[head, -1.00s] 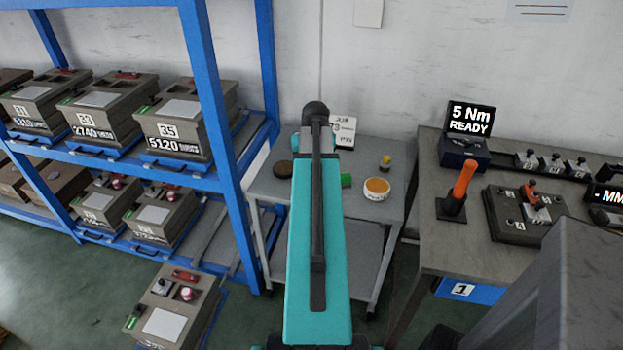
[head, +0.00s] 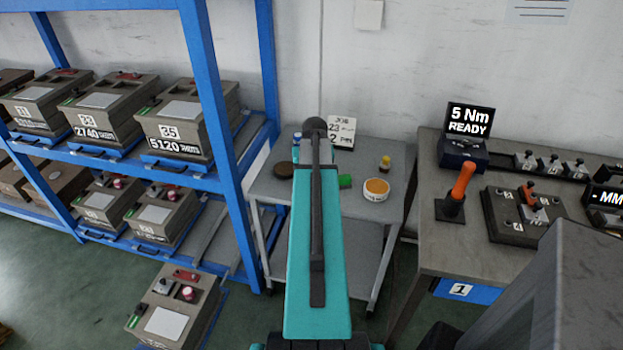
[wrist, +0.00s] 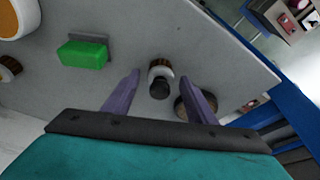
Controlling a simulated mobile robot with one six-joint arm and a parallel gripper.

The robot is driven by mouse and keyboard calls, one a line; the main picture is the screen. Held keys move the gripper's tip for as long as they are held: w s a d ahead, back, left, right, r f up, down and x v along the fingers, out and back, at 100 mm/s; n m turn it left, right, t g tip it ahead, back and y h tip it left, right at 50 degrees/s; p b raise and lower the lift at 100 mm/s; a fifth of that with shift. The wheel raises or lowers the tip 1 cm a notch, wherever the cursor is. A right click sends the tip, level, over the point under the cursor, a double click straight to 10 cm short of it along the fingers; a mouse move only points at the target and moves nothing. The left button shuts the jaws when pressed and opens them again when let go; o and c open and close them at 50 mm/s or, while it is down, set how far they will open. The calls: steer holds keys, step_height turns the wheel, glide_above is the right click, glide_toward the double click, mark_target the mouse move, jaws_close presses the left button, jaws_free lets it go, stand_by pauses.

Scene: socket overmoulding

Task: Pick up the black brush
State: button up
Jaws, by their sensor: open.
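In the wrist view the small black-topped thing (wrist: 160,84), which I take for the black brush, stands on the grey table (wrist: 235,62). It has a round black end, a pale band and a brown part. My gripper (wrist: 159,78) is open, its two purple fingers on either side of it in the picture, with nothing held. I cannot tell how far above it the fingertips are. In the head view my teal arm hides the brush and the gripper; the table (head: 362,228) shows around the arm.
A green block (wrist: 82,55) lies left of the fingers, and a brown disc (wrist: 182,108) is partly behind the right finger. An orange-topped tub (head: 376,189), a small yellow-topped item (head: 385,162) and a job card (head: 341,131) share the table. A blue rack (head: 212,120) stands left.

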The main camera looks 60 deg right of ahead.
stand_by(0.5)
steer(key=c, duration=1.1)
steer(key=shift+r, duration=0.15)
steer(key=shift+c, duration=0.2)
steer(key=shift+r+b, duration=0.5)
steer(key=shift+r, duration=0.85)
steer(key=shift+s+a+r, duration=0.15)
steer(key=shift+s+r, duration=0.05)
steer(key=shift+r, duration=0.05)
steer(key=s+a, duration=0.2)
steer(key=s+a+b, duration=0.1)
steer(key=s+a, duration=0.1)
steer(key=s, duration=0.1)
steer(key=s+a+b, duration=0.1)
steer(key=s+a, duration=0.1)
steer(key=s, duration=0.1)
steer(key=shift+s+a+r, duration=0.1)
steer(key=shift+s+r, duration=0.15)
steer(key=shift+r, duration=0.15)
steer(key=shift+w+d+f+b, duration=0.1)
steer(key=shift+d+b, duration=0.1)
steer(key=shift+b, duration=1)
steer(key=b, duration=0.3)
